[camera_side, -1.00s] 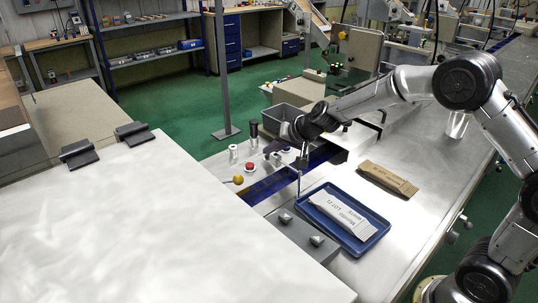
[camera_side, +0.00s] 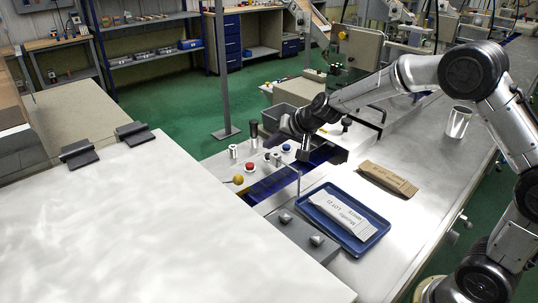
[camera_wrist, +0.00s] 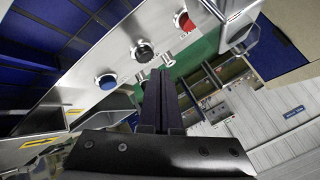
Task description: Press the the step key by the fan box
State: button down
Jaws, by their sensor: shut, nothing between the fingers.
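A pale control panel in the wrist view carries a row of round push keys: a blue key (camera_wrist: 107,81), a black key (camera_wrist: 143,52) and a red key (camera_wrist: 184,20). The red key also shows in the side view (camera_side: 250,167), as does the blue key (camera_side: 286,148). My gripper (camera_wrist: 162,74) has its dark fingers shut together and empty, with the tips just below the black key in the wrist picture. In the side view my gripper (camera_side: 303,154) hangs over the panel, right of the blue key. I cannot tell contact, or which part is the fan box.
A yellow ball knob (camera_side: 238,181) and a black post (camera_side: 254,130) stand on the panel. A blue tray (camera_side: 378,236) holds a white wrapped pack (camera_side: 345,214). A brown pack (camera_side: 388,179) and a metal cup (camera_side: 458,122) are on the steel bench.

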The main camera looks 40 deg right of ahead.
jog(key=shift+r, duration=2.3)
jog(key=s+a+r+t, duration=0.15)
jog(key=s+r, duration=0.35)
jog(key=r, duration=0.6)
jog(key=s+a+r+n, duration=0.1)
jog(key=s+r+n, duration=0.25)
jog(key=s, duration=0.55)
jog(key=s+f+n+g, duration=0.1)
jog(key=s+f, duration=0.2)
jog(key=s, duration=0.5)
jog(key=s+d+f+n+g, duration=0.1)
jog(key=s+f, duration=0.3)
jog(key=s, duration=0.4)
jog(key=s+f+n+g+h, duration=0.1)
jog(key=s+f+n+g, duration=0.1)
jog(key=s, duration=0.6)
notch_tip(320, 180, down, 2)
jog(key=shift+s+d+f+g, duration=0.1)
jog(key=shift+s+d+g, duration=0.3)
jog(key=shift+g, duration=0.15)
